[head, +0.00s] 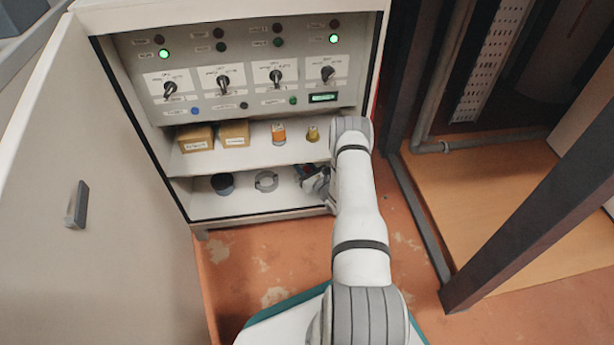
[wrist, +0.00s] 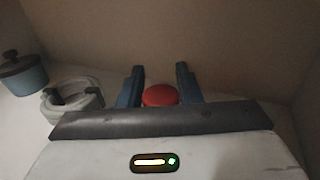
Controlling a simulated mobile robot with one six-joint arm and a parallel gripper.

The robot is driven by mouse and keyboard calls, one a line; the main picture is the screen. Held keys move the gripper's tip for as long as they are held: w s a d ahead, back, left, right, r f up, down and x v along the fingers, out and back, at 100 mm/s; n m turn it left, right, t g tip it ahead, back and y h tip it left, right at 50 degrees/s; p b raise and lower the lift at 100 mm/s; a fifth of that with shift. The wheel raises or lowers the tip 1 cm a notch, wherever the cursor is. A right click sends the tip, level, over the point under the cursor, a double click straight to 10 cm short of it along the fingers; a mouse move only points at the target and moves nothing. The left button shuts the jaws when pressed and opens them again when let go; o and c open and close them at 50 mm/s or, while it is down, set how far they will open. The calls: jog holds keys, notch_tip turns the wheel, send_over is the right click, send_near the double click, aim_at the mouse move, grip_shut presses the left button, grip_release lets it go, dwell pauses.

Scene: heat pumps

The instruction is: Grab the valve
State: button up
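A valve with a round red top (wrist: 160,95) is on the lower shelf (head: 235,206) of the open cabinet. In the wrist view the red top lies between the two blue-grey fingers of my gripper (wrist: 160,84). It about fills the space between them, with no clear gap on either side. I cannot tell whether the fingers press on it. The rest of the valve is hidden behind my gripper's body. In the head view my gripper (head: 312,180) reaches into the right end of the lower shelf, partly covered by my arm.
A grey ring-shaped part (head: 266,181) and a dark blue pot-like part (head: 222,183) stand left of my gripper. The upper shelf holds two cardboard boxes (head: 234,133), an orange cylinder (head: 278,133) and a brass part (head: 313,133). The cabinet door (head: 90,190) stands open at left.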

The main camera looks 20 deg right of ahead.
grip_shut()
jog(key=shift+r, duration=0.15)
